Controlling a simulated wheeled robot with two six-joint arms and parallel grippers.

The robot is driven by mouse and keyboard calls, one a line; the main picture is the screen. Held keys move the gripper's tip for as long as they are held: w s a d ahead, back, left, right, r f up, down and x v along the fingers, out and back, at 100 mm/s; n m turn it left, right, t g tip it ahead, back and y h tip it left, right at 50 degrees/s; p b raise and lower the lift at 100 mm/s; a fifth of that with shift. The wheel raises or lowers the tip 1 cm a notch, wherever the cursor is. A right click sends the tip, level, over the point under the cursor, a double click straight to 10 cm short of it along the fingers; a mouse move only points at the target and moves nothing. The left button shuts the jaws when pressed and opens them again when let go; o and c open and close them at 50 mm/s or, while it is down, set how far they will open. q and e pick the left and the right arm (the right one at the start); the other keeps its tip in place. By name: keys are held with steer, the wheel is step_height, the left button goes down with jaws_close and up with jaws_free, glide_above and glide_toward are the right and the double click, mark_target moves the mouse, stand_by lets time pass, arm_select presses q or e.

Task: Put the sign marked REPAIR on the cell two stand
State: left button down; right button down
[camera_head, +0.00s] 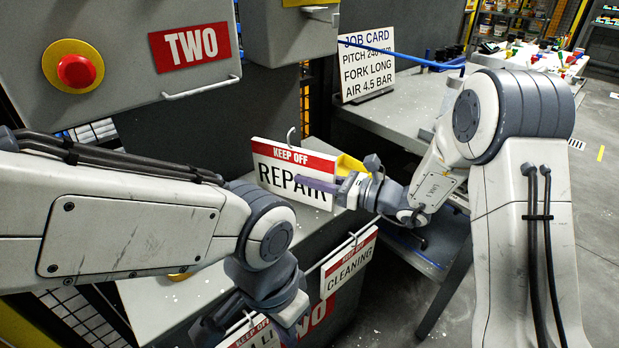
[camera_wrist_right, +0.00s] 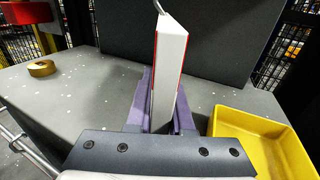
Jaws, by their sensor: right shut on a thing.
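The REPAIR sign (camera_head: 290,178) is a white board with a red KEEP OFF band and a wire hook on top. My right gripper (camera_head: 322,185) is shut on it. In the right wrist view the sign (camera_wrist_right: 172,75) stands upright, edge-on, between the purple fingers (camera_wrist_right: 160,112). It is over the grey worktop (camera_wrist_right: 95,100); I cannot tell whether it touches. A red TWO plate (camera_head: 190,46) is on the panel at the upper left, and another TWO label (camera_head: 320,308) is on the front below the worktop. My left gripper (camera_head: 285,325) is low, its fingertips mostly hidden.
A CLEANING sign (camera_head: 350,264) hangs from the front rail, with another sign (camera_head: 255,334) partly hidden beside my left gripper. A yellow bin (camera_wrist_right: 262,140) stands right of the held sign. A tape roll (camera_wrist_right: 41,68) lies left. A job card (camera_head: 367,64) stands on the back bench.

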steer(key=c, duration=0.8)
jaws_free()
steer(key=shift+f, duration=0.1)
steer(key=shift+r+p, duration=0.3)
steer(key=v, duration=1.2)
steer(key=shift+f, duration=0.1)
